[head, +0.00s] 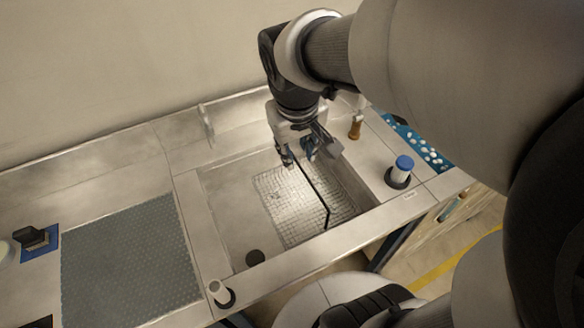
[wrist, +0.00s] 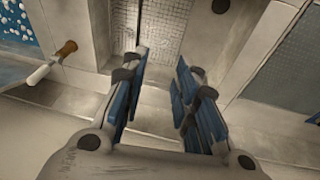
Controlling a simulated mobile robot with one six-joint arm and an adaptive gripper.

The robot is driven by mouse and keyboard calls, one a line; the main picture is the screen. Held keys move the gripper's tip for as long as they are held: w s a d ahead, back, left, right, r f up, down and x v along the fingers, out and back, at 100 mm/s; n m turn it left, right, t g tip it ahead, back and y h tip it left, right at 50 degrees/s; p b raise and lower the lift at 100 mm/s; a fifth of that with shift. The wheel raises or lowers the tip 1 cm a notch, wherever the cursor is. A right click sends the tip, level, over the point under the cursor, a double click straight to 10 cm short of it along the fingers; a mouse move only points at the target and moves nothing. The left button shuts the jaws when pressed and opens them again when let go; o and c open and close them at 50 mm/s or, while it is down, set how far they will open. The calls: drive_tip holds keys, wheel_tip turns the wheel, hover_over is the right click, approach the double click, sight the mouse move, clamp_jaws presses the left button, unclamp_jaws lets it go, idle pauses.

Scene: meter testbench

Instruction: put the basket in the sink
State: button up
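The basket (head: 280,205) is a pale wire-mesh piece lying in the sink, with a dark bar along its right part. The sink (head: 225,185) is a grey rectangular basin in the bench; the mesh covers its middle and right floor. In the wrist view the basket's mesh (wrist: 163,22) shows at the top, past the fingertips. My gripper (head: 298,157) is over the back part of the sink, above the basket's far end in the picture. In the wrist view my gripper (wrist: 161,57) has its blue-padded fingers apart, with nothing between them. I cannot tell its exact height above the mesh.
A white bottle (head: 218,291) stands at the front left corner. A grey-green textured mat (head: 130,255) lies left. A dark round drain (head: 255,258) shows in the sink.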

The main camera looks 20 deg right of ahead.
drive_tip(key=s+a+r+t, duration=0.1)
drive_tip(key=s+a, duration=0.1)
drive_tip(key=s, duration=0.4)
drive_tip(key=s+a+r+t+y, duration=0.1)
drive_tip(key=s+a+r, duration=0.1)
drive_tip(key=s, duration=0.5)
drive_tip(key=shift+a, duration=0.4)
